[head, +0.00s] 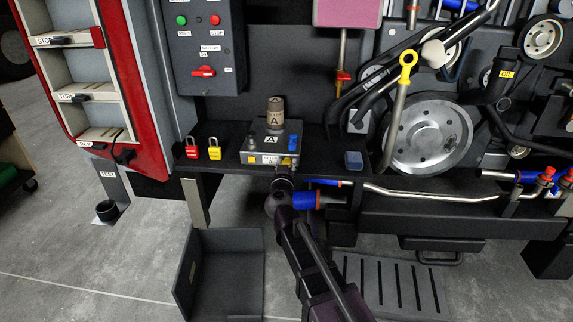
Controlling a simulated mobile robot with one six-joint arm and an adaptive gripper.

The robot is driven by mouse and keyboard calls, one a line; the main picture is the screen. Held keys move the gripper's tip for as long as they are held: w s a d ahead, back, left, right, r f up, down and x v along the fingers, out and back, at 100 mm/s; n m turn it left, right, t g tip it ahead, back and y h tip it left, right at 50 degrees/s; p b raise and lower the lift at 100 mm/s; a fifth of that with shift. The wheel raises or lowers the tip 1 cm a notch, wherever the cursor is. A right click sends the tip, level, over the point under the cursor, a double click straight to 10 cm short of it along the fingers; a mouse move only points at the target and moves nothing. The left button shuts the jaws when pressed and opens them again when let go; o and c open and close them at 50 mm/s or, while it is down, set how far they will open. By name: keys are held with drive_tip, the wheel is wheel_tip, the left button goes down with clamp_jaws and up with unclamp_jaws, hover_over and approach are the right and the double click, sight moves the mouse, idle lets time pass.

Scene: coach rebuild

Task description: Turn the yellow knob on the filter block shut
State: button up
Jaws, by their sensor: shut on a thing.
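The filter block (259,147) is a grey box with an "A" label and a tan cylinder on top, standing on the dark shelf. My gripper (283,170) reaches up from below to the block's front face, at its lower right. It is shut on the yellow knob (287,161), of which only a small yellow part shows above the fingers. The fingers hide the rest of the knob, so its turn angle cannot be told. A small blue part (293,143) is on the block just above.
A red padlock (192,149) and a yellow padlock (214,149) stand left of the block. A blue-sleeved pipe (308,199) is close to the right of my arm. An open dark bin (190,280) is on the floor.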

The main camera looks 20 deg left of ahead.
drive_tip(key=n, duration=0.6)
drive_tip(key=shift+w+a, duration=0.1)
drive_tip(key=shift+a, duration=0.05)
drive_tip(key=shift+n, duration=0.3)
drive_tip(key=o, duration=1.1)
drive_tip(key=shift+o, duration=0.2)
drive_tip(key=shift+m, duration=0.5)
